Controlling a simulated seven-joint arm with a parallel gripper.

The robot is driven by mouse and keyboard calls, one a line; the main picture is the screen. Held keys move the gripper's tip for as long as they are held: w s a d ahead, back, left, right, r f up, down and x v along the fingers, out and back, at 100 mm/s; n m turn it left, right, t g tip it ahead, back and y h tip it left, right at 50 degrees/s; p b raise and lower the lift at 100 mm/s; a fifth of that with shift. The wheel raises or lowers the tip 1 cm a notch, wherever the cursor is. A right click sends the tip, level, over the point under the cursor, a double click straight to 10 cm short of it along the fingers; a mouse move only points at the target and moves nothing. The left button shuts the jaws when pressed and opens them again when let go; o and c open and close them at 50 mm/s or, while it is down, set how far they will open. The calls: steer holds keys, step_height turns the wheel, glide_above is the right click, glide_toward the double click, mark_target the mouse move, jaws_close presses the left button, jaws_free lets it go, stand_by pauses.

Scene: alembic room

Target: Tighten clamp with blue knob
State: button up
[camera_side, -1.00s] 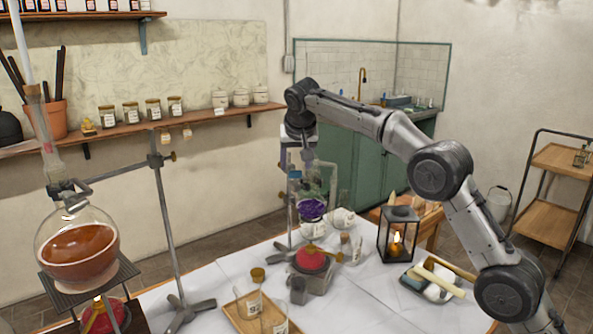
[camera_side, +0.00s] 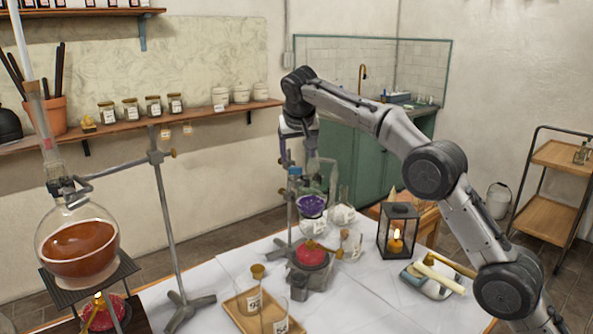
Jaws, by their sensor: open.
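A small blue knob (camera_side: 295,172) shows on the clamp of a metal stand at the back of the white table. The clamp is small and partly hidden, so its jaws cannot be made out. A glass vessel with dark purple contents (camera_side: 312,205) is at this stand. My gripper (camera_side: 311,158) points down from the wrist, close to the knob and slightly above and right of it in the picture. Its fingers are open and hard to separate from the glass and stand behind. I cannot tell whether they touch anything.
A red heating burner (camera_side: 311,254) stands below the purple vessel. A black lantern (camera_side: 398,235) with a lit candle is to the right. A wooden tray (camera_side: 241,316) with glassware is in front. A large flask (camera_side: 78,245) of brown liquid stands at left.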

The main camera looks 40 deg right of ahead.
steer(key=s+f+n+h, duration=0.2)
steer(key=s+n+h, duration=0.3)
steer(key=n, duration=0.4)
steer(key=n+t, duration=1)
steer(key=n, duration=1.6)
glide_toward(296, 171)
steer(key=x, duration=0.8)
steer(key=shift+w+r, duration=0.1)
steer(key=shift+w, duration=0.05)
steer(key=shift+c, duration=0.3)
jaws_close()
